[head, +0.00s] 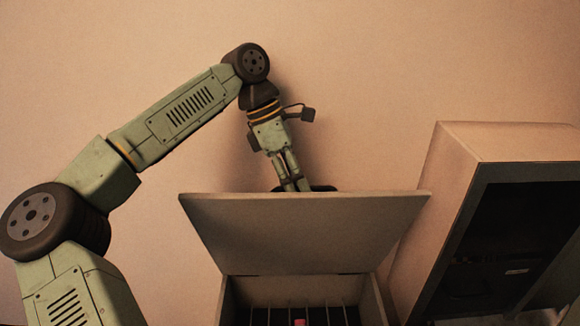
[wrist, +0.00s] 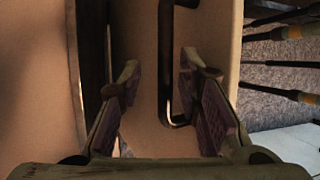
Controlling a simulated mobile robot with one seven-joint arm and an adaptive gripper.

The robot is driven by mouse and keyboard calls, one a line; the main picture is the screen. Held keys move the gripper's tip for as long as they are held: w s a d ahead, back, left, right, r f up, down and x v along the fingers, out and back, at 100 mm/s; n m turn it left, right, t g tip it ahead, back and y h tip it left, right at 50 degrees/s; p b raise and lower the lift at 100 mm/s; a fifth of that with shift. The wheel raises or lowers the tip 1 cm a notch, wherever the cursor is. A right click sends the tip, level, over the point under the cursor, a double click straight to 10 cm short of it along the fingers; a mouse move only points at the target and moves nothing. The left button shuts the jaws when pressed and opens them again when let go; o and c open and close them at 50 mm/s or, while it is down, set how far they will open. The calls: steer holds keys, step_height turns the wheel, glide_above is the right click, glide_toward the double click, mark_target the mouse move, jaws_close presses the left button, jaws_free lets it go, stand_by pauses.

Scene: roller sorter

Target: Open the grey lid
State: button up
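The lid (head: 300,235) is a flat greyish-beige panel, raised and tilted back above its box (head: 380,310). Its inner side faces the head camera. My gripper (head: 292,187) is behind the lid's upper edge, and its fingertips are partly hidden there. In the wrist view the outer face of the lid (wrist: 143,105) lies ahead of my gripper (wrist: 160,70). A dark bar handle (wrist: 165,60) on the lid runs between the two fingers. The fingers stand apart, with a visible gap on each side of the handle.
The box opening shows thin upright dividers and a small red item (head: 299,322). A tall cabinet (head: 455,190) with a dark open front stands close on the right. Several dark rods (wrist: 285,33) show at the right of the wrist view. A plain wall is behind.

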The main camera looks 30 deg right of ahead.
steer(key=v, duration=1.1)
steer(key=shift+r, duration=0.2)
steer(key=shift+w+a, duration=0.1)
